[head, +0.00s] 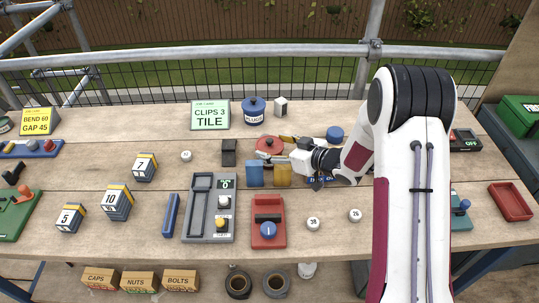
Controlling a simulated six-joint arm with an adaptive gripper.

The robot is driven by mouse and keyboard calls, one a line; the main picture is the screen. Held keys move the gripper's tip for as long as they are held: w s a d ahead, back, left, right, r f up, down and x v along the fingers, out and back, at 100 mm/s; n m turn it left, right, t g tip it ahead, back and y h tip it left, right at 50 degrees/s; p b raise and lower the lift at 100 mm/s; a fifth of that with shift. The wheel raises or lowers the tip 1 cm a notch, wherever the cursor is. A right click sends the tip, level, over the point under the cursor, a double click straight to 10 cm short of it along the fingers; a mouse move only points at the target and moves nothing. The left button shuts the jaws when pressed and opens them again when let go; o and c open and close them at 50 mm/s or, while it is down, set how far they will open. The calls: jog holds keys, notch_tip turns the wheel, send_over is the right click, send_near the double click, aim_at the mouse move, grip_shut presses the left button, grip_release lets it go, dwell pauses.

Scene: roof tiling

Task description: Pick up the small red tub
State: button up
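A small round red tub (268,145) with a dark knob-like spot on top stands in the middle of the bench. My gripper (279,158) reaches in from the right, low over the bench, with its tip at the near right side of this tub. Whether it touches the tub is too small to tell, and so is the gap between its fingers. A shallow rectangular red tray (510,201) lies at the far right of the bench, well away from my gripper.
A blue tub marked PLUGS (254,111) and a card reading CLIPS 3 TILE (210,115) stand behind. Blue (255,174) and yellow (283,175) blocks stand just in front of my gripper. A red device (268,224) and grey panel (198,225) lie nearer.

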jog(key=shift+c, duration=1)
jog(key=shift+r, duration=0.15)
notch_tip(320, 180, up, 10)
dwell(0.6)
